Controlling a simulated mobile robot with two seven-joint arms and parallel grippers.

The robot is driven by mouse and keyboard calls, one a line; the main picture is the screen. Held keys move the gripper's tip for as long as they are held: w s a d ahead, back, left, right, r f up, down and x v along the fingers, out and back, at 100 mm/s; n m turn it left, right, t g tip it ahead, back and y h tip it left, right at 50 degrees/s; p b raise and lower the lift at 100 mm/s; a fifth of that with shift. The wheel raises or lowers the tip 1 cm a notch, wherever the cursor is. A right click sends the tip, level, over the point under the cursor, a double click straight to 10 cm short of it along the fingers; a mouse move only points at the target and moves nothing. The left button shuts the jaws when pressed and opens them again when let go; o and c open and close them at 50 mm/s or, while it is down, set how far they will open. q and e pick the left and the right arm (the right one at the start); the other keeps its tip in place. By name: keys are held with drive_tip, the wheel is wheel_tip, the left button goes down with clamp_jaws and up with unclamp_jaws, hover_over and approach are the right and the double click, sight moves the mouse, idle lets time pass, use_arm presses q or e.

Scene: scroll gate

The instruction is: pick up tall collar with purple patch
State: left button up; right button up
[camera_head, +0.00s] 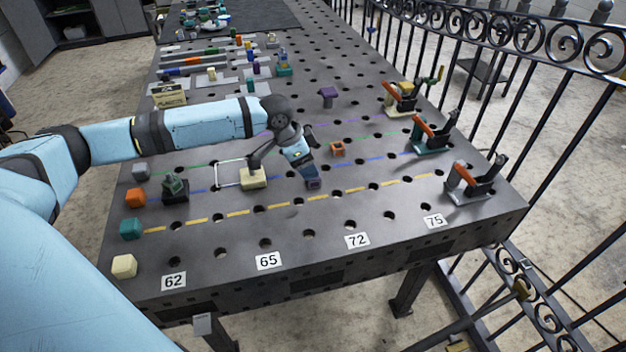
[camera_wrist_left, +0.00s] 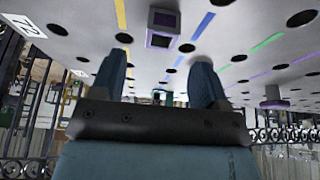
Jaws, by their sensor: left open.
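A grey block-like collar with a purple-edged opening (camera_head: 313,184) stands on the perforated table, partly hidden by my left gripper. It also shows in the left wrist view as a grey box with a purple patch (camera_wrist_left: 164,22), near the top edge and roughly centred sideways between the fingers. My left gripper (camera_head: 307,170) is over the table just beside and above this collar. In the left wrist view its two fingers (camera_wrist_left: 161,75) are apart with nothing between them. Whether a finger touches the collar I cannot tell. My right gripper is not in view.
A small orange collar (camera_head: 337,149) lies right of the gripper, and a purple-topped post (camera_head: 327,95) stands behind. A cream block with a wire handle (camera_head: 253,178) is close on the left. Several toggle clamps (camera_head: 474,183) line the right edge. The front strip is mostly clear.

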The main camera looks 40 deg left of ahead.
use_arm(q)
drive_tip(key=x, duration=0.5)
drive_tip(key=shift+s+a+f, duration=0.1)
drive_tip(key=shift+a+f, duration=0.05)
drive_tip(key=c, duration=1.1)
